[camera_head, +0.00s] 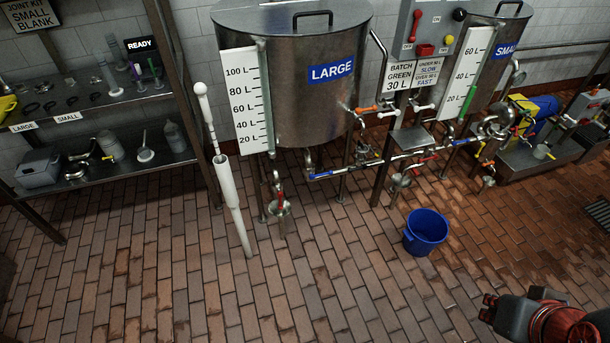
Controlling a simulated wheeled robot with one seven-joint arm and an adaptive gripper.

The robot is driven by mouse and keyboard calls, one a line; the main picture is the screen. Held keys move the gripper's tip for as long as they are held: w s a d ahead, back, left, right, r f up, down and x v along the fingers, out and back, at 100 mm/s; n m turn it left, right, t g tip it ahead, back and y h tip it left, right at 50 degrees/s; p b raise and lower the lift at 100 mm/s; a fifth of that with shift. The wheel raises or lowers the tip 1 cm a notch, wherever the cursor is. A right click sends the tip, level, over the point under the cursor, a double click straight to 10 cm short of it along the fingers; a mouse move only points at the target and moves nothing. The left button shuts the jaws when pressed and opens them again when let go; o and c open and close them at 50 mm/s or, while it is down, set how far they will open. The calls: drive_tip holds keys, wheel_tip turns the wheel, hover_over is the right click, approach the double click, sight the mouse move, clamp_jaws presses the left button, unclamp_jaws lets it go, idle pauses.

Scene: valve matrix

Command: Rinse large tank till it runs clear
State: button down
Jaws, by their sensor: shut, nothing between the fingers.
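The steel large tank (300,110) stands at the upper middle with a blue LARGE label. Its scale board (240,100) runs from 20 to 100 L; I cannot tell a level in its sight tube. A red-handled valve (280,198) hangs below it over a small floor drain cup (279,209). An orange handle (367,109) is on the piping at its right side, and a blue handle (320,176) is on the low pipe. My gripper (487,307) is at the lower right, shut and empty, over the floor and away from the tanks and valves.
The small tank (489,50) stands right, with green in its gauge. A control box (425,28) with a red lever is between the tanks. A blue bucket (426,226), a white tube stand (232,195) and a left shelf (90,170) stand around. The front brick floor is clear.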

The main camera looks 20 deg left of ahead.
wheel_tip(320, 180, up, 7)
drive_tip(key=p, duration=0.7)
drive_tip(key=shift+r, duration=0.2)
drive_tip(key=shift+w, duration=0.1)
